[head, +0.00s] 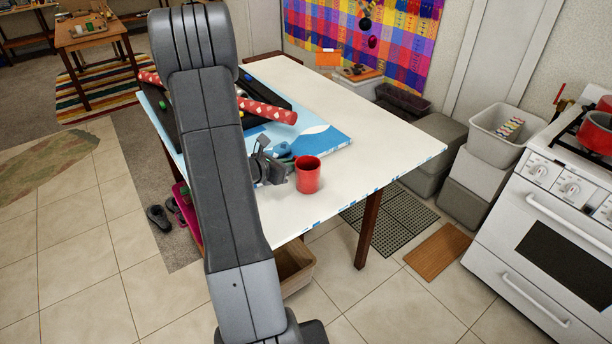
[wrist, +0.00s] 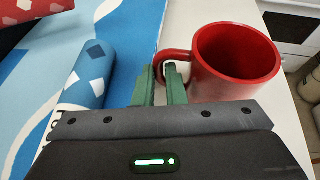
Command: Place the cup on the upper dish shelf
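A red cup (head: 307,176) stands upright near the front edge of the white table (head: 345,115). In the wrist view the red cup (wrist: 236,62) is at upper right, its handle pointing left toward my fingers. My gripper (head: 279,168) is low beside the cup, on its left. In the wrist view the two green fingers of my gripper (wrist: 160,75) are close together with the cup's handle between their tips. The right finger reaches inside the handle's loop. The cup looks empty. I see no dish shelf in either view.
A blue and white patterned sheet (head: 315,137) covers part of the table, with a red patterned roll (head: 268,110) and a blue roll (wrist: 88,75) nearby. Grey crates (head: 435,140) and a white stove (head: 550,220) stand to the right. The table's far right part is mostly clear.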

